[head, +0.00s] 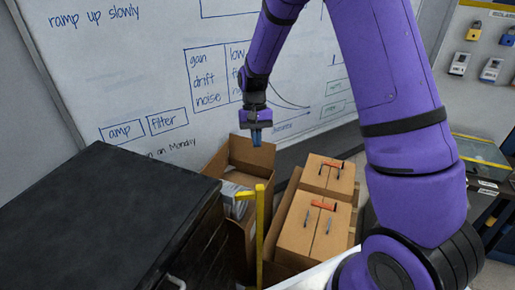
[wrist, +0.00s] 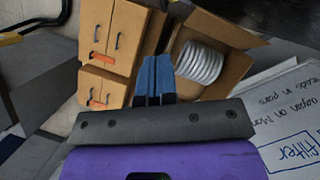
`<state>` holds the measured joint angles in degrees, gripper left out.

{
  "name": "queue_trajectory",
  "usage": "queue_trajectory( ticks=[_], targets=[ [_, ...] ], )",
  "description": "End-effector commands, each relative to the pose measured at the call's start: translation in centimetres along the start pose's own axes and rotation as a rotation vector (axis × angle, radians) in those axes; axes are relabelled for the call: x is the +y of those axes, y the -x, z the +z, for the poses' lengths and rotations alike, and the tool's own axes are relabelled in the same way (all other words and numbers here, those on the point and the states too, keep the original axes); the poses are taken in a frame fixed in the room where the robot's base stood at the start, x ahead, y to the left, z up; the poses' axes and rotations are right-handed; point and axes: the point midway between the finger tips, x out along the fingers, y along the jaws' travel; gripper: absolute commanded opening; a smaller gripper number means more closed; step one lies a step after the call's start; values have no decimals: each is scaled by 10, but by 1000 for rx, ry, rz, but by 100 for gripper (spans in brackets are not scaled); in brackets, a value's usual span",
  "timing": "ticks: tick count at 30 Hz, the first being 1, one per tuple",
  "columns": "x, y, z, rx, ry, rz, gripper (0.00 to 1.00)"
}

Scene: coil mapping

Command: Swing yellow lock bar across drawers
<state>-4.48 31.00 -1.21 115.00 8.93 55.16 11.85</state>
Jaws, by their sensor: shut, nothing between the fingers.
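The yellow lock bar (head: 260,235) stands upright in the head view, with a short yellow piece reaching left from near its top. It is beside the front right of a black cabinet (head: 95,215); a handle (head: 177,282) shows low on that cabinet, but its drawer fronts are mostly out of view. My gripper (head: 255,143) points down above the open cardboard box, beyond the bar and apart from it. In the wrist view its blue fingers (wrist: 155,75) are together with nothing between them. I cannot make out the yellow bar in the wrist view.
An open cardboard box (head: 262,155) holds a white coil (wrist: 200,60). Two closed brown boxes with dark handles and orange marks (head: 313,220) stand right of the bar. A whiteboard (head: 150,60) is behind. Yellow and white padlock-like items (head: 474,33) hang at upper right.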

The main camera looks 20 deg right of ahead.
Motion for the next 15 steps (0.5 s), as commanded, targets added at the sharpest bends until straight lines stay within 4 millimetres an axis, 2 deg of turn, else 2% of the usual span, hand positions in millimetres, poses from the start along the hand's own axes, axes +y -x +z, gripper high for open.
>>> queue_trajectory(
  ticks=[12, 15],
  targets=[
    [0, -78, 1, -4, 0, 1, 0],
    [0, -86, 11, 0, 2, 0, 0]
  ],
)
